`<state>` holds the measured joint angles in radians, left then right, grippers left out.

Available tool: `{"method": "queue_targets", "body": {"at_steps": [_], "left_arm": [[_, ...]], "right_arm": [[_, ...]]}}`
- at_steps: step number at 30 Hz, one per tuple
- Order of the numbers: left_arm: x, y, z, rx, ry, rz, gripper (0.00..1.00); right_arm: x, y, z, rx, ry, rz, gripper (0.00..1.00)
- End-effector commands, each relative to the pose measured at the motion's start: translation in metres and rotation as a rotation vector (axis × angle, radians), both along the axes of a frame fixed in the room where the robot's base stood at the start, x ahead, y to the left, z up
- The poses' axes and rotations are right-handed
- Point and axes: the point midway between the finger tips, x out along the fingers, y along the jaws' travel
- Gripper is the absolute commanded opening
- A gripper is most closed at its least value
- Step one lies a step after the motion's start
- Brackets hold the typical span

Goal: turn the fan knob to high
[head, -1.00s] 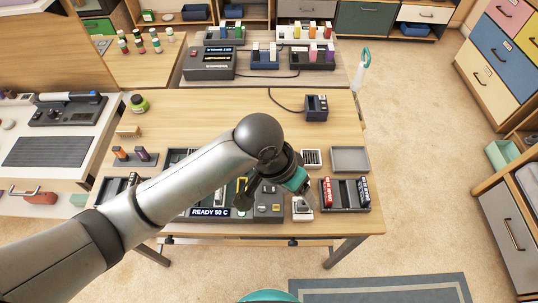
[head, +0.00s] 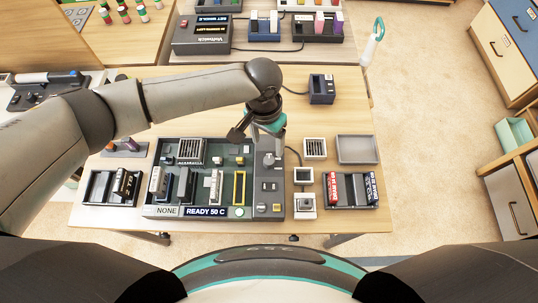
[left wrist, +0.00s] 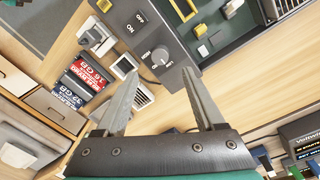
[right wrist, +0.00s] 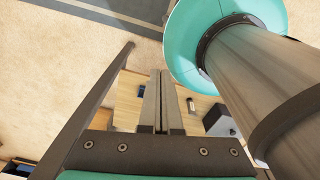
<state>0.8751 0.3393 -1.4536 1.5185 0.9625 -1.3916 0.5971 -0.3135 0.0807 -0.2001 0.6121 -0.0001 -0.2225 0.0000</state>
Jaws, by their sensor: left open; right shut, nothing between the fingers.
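The fan knob (left wrist: 160,56) is a small grey round knob on a dark grey control panel (left wrist: 158,28) with ON and OFF lettering beside it. Lettering by the knob is too small to read surely. In the left wrist view, my left gripper (left wrist: 160,71) is open, with the knob framed just beyond and between its fingertips; I see no contact. In the head view, the left gripper (head: 258,135) is above the far end of the panel (head: 270,194), near the knob (head: 268,160). My right gripper (right wrist: 160,76) is shut and empty, away from the panel.
A green station (head: 160,197) with a READY 50 C display adjoins the panel's left side. A tray of red and dark blocks (head: 352,190) and an empty grey tray (head: 357,149) lie to the right. The wooden table (head: 215,118) is clear behind the station.

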Motion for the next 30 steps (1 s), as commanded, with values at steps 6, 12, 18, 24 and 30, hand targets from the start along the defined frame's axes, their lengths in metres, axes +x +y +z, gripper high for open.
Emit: {"method": "queue_targets", "body": {"at_steps": [6, 12, 18, 24, 30], "left_arm": [[-0.001, -0.002, -0.049, 0.001, 0.0, -0.001, 0.71], [-0.002, -0.003, -0.076, 0.0, 0.001, -0.002, 0.71], [-0.002, -0.004, -0.084, -0.001, -0.001, -0.001, 0.71], [-0.002, -0.004, -0.084, -0.001, -0.001, -0.002, 0.71], [-0.002, -0.004, -0.084, -0.001, -0.001, -0.002, 0.53]], "right_arm": [[0.014, 0.001, -0.011, 0.003, -0.021, 0.0, 0.0], [0.019, 0.002, -0.017, 0.004, -0.031, 0.0, 0.0], [0.019, 0.002, -0.019, 0.005, -0.031, 0.0, 0.0], [0.018, 0.002, -0.019, 0.004, -0.03, 0.0, 0.0], [0.016, 0.002, -0.019, 0.004, -0.026, 0.0, 0.0]]}}
